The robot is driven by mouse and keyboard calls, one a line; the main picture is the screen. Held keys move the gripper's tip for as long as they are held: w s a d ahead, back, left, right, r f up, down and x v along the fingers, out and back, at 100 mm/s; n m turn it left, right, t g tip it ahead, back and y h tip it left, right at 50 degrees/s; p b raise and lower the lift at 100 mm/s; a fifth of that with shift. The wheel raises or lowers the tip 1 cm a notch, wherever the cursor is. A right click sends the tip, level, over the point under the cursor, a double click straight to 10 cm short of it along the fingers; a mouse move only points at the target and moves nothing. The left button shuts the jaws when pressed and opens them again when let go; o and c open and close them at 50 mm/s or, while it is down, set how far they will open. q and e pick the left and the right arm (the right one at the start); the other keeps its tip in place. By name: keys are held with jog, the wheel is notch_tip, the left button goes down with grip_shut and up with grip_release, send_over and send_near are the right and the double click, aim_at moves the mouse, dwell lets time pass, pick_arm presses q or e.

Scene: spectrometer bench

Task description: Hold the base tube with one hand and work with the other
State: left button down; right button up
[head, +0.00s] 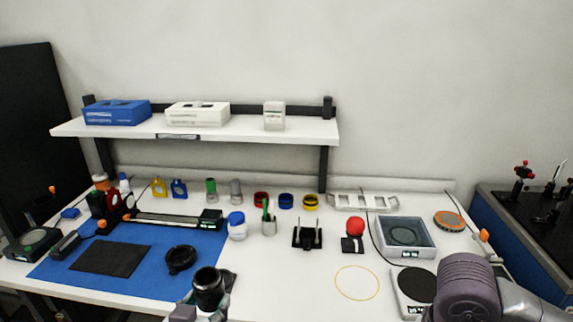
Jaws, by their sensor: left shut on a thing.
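The base tube, a black open-topped cylinder (209,291), stands roughly upright at the bottom centre, by the front right corner of the blue mat. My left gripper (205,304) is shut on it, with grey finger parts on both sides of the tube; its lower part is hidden. A black ring-shaped part (181,260) lies on the mat just behind and left of the tube, apart from it. My right arm comes in at the bottom right, but its gripper is not in view.
The blue mat (185,242) carries a dark pad (110,259) and a long bar-shaped device (165,219). Several bottles and coloured rings line the back. A yellow loop (357,283), a grey tray (428,248) and a round-topped device (415,284) are right. A shelf (225,129) hangs above.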

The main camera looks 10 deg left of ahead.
pick_arm(q)
jog(key=shift+d, duration=0.1)
jog(key=s+d+f+m+g+h, duration=0.1)
jog(key=d+m+h, duration=0.3)
jog(key=d, duration=0.3)
jog(key=s+d+f+m+g+h, duration=0.1)
jog(key=d+m+g+h, duration=0.1)
jog(key=d+m+h, duration=0.2)
jog(key=d, duration=0.3)
jog(key=shift+h, duration=0.4)
jog(key=shift+a, duration=0.1)
pick_arm(e)
jog(key=shift+a, duration=0.1)
jog(key=w+a+r, duration=0.4)
jog(key=a+r, duration=0.3)
jog(key=a, duration=0.4)
jog(key=w+a+r, duration=0.4)
jog(key=a+r, duration=0.4)
jog(key=a, duration=0.3)
jog(key=shift+a+m, duration=0.15)
jog(key=shift+m, duration=0.15)
jog(key=shift+f, duration=1.95)
